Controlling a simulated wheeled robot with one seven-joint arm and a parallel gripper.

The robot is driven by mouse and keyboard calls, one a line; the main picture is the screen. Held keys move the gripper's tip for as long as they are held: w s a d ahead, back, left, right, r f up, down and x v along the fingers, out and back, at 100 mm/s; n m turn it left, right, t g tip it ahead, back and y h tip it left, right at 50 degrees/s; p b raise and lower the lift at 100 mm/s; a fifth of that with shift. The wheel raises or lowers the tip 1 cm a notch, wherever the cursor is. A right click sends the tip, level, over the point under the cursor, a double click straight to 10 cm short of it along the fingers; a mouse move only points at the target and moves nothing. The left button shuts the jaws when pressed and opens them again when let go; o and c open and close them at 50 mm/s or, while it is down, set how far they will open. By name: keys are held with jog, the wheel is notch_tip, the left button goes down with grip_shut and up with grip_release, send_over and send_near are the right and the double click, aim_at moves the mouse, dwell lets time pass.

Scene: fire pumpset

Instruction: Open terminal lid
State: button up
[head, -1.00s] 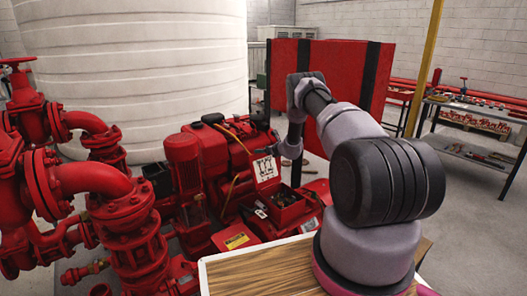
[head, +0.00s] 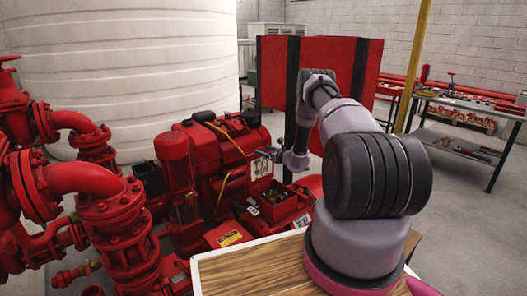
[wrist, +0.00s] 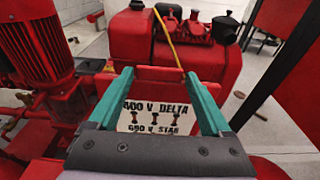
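The terminal lid (head: 262,168) stands raised at the back of the red terminal box (head: 290,212) in the head view. The box interior is exposed, with small dark and brassy parts inside. In the wrist view, a pale plate reading "400 V DELTA" and "690 V STAR" (wrist: 158,117) shows on the lid between my fingers. My gripper (wrist: 167,84) has two teal fingers set wide apart, one on each side of the plate. I cannot tell whether they touch the lid. In the head view my gripper (head: 270,153) is beside the lid, small and partly blended with it.
A red motor (head: 178,172) and red pipes (head: 85,185) crowd the left. A white tank (head: 140,70) stands behind. A red cabinet (head: 330,80) is behind my arm. A wooden-topped surface (head: 255,272) is in front. Open floor (head: 445,200) lies at the right.

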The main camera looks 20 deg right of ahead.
jog(key=shift+s+f, duration=0.25)
jog(key=shift+f, duration=0.05)
jog(key=v, duration=1)
jog(key=shift+d+r, duration=0.15)
jog(key=shift+r, duration=0.15)
jog(key=shift+s, duration=0.15)
jog(key=shift+c, duration=0.3)
